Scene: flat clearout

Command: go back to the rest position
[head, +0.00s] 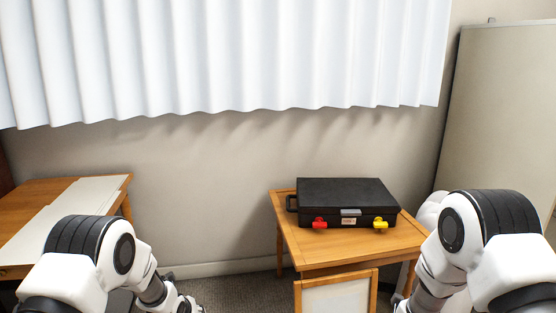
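My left arm comes in at the lower left, and its forearm runs down out of the bottom edge of the head view.
A wooden desk (22,192) with pale sheets (62,207) stands left. A white curtain (220,55) hangs behind. Carpet (235,287) lies between.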

